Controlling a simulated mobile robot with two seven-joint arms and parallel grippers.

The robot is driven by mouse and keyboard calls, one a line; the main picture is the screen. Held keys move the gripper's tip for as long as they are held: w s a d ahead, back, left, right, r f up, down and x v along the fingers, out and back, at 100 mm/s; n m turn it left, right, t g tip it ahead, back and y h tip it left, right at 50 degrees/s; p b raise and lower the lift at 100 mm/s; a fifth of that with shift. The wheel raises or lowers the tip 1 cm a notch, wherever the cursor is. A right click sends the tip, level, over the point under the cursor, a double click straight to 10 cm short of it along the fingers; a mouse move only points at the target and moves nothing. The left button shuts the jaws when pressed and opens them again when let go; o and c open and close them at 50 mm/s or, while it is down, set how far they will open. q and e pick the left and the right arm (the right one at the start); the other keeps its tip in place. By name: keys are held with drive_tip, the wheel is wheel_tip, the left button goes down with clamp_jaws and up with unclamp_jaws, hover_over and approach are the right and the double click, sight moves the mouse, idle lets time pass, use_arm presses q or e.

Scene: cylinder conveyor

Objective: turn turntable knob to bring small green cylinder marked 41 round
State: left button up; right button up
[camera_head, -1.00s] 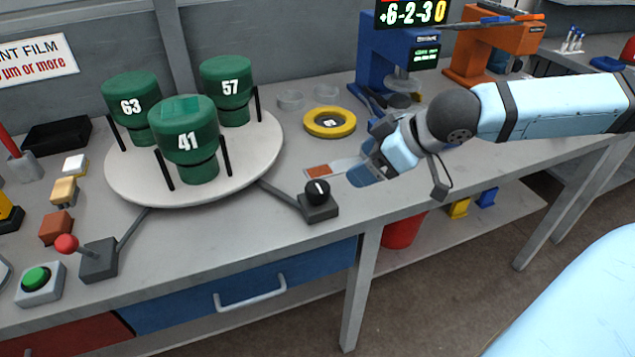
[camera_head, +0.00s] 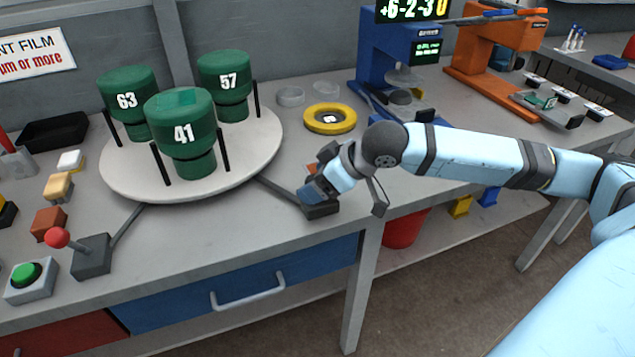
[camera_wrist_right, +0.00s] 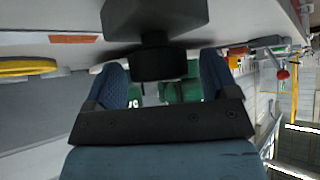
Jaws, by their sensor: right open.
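The small green cylinder marked 41 (camera_head: 182,138) stands upright at the front of the round white turntable (camera_head: 245,170). The cylinders marked 63 (camera_head: 126,102) and 57 (camera_head: 227,82) stand behind it. A dark bar runs from the turntable to the knob's black base (camera_head: 322,211) near the table's front edge. My right gripper (camera_head: 311,190) is over that base and hides the black knob in the head view. In the right wrist view, the knob (camera_wrist_right: 160,64) is at the open fingertips, roughly between them; I cannot tell whether they touch it. My left gripper is not in view.
A yellow ring (camera_head: 330,128) lies behind my right gripper. A red-knobbed lever (camera_head: 90,256) and a green button (camera_head: 27,274) are at the front left. A blue machine (camera_head: 385,55) and an orange one (camera_head: 492,45) stand at the back.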

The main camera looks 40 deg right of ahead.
drive_tip(key=shift+w+a+f, duration=0.1)
drive_tip(key=shift+f, duration=0.05)
drive_tip(key=c, duration=0.9)
